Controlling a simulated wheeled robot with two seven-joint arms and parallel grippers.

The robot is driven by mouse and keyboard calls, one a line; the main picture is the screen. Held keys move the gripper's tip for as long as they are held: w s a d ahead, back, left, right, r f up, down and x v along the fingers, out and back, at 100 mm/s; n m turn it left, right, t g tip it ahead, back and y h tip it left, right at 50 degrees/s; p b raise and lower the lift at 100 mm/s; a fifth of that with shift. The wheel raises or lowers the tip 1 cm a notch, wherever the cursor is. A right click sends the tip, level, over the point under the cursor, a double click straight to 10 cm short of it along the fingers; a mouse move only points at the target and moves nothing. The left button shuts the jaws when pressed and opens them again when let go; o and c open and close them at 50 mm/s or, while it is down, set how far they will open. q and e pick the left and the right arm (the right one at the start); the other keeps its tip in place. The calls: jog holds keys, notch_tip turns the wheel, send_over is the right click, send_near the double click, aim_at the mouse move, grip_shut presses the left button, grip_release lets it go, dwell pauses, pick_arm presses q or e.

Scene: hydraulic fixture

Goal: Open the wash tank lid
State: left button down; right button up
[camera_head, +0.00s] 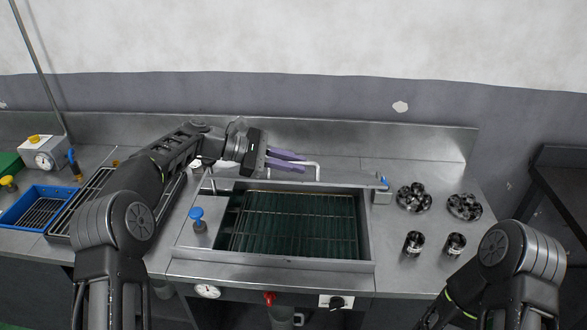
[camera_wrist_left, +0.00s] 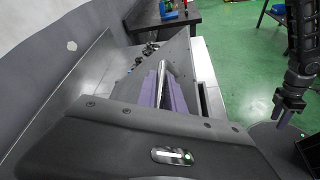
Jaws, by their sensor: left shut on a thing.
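The wash tank (camera_head: 368,228) stands open in the steel counter, with a wire rack over its dark green inside. Its steel lid (camera_head: 345,172) is raised at the tank's back edge; its exact tilt is hard to tell. The lid's pale bar handle (camera_head: 318,170) shows beside my left gripper (camera_head: 287,160), whose purple fingers are shut on it. The wrist view also shows the bar handle (camera_wrist_left: 162,75) at the purple fingers. My right gripper (camera_wrist_left: 283,113) hangs at the right of the wrist view, too small to tell its jaws; the head view shows only its arm.
A blue knob (camera_head: 197,214) stands left of the tank. Metal round parts (camera_head: 414,198) and two cylinders (camera_head: 414,243) sit on the right counter. A blue tray (camera_head: 20,212) lies at far left. A gauge (camera_head: 207,291) and red valve (camera_head: 269,298) are on the front.

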pick_arm(q)
jog(key=shift+w+r, duration=0.65)
jog(key=shift+r, duration=0.15)
jog(key=c, duration=1.5)
grip_release()
jog(key=shift+o, duration=0.2)
jog(key=shift+f, duration=0.1)
jog(key=shift+a, duration=0.1)
